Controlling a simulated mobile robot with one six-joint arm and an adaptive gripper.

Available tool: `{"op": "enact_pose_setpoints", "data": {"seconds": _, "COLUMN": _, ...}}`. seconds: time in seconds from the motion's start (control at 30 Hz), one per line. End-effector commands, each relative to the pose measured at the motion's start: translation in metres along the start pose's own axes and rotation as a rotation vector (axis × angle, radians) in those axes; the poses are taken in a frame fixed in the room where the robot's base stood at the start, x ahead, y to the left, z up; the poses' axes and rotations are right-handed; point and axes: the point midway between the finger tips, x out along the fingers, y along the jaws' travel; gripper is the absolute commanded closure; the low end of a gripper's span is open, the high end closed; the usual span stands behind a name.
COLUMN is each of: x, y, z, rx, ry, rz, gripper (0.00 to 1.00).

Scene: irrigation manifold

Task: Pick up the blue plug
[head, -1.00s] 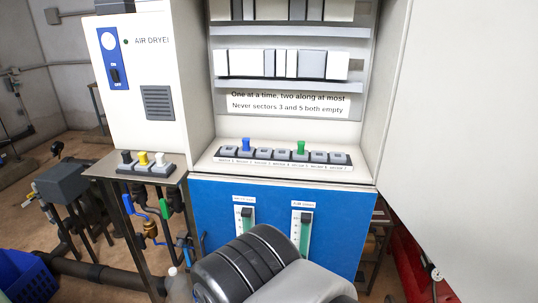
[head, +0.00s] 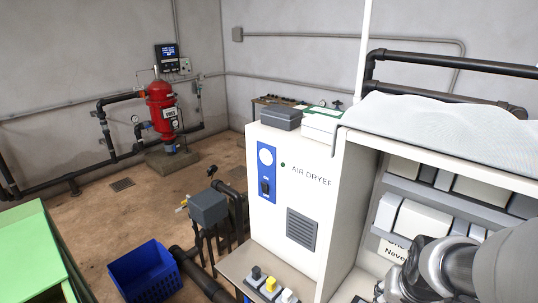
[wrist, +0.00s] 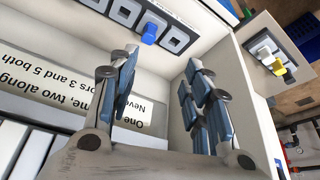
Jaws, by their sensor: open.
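The blue plug (wrist: 149,33) stands in one socket of the row of grey sockets (wrist: 176,42), near the top of the wrist view, which looks upside down. My gripper (wrist: 161,62) is open and empty, its two blue-grey fingers spread apart. The plug appears beyond the fingertips, between them in the picture and not touching them. In the head view the socket row and the blue plug are out of frame. My arm shows there at the lower right, and the fingers cannot be made out.
A sign (wrist: 90,95) is on the cabinet's back panel, partly hidden by a finger. A cabinet side wall stands close to my right finger. White, yellow (head: 271,284) and dark plugs sit on a side shelf by the air dryer (head: 300,200). A blue crate (head: 140,272) is on the floor.

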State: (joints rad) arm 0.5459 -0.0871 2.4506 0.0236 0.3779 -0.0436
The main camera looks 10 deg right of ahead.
Motion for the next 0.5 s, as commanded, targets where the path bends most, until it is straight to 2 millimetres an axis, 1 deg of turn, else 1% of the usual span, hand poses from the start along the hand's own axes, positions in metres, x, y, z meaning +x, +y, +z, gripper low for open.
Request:
{"op": "enact_pose_setpoints", "data": {"seconds": 0.03, "x": -0.007, "y": 0.005, "z": -0.003, "rx": 0.013, "ry": -0.005, "rz": 0.005, "gripper": 0.55}}
{"op": "enact_pose_setpoints", "data": {"seconds": 0.07, "x": -0.007, "y": 0.007, "z": -0.004, "rx": 0.018, "ry": -0.006, "rz": 0.007, "gripper": 0.55}}
{"op": "enact_pose_setpoints", "data": {"seconds": 0.17, "x": -0.001, "y": 0.011, "z": -0.004, "rx": 0.026, "ry": -0.009, "rz": 0.01, "gripper": 0.55}}
{"op": "enact_pose_setpoints", "data": {"seconds": 0.27, "x": 0.016, "y": 0.011, "z": -0.002, "rx": 0.027, "ry": -0.01, "rz": 0.011, "gripper": 0.55}}
{"op": "enact_pose_setpoints", "data": {"seconds": 0.5, "x": 0.066, "y": 0.012, "z": -0.001, "rx": 0.026, "ry": -0.01, "rz": 0.01, "gripper": 0.55}}
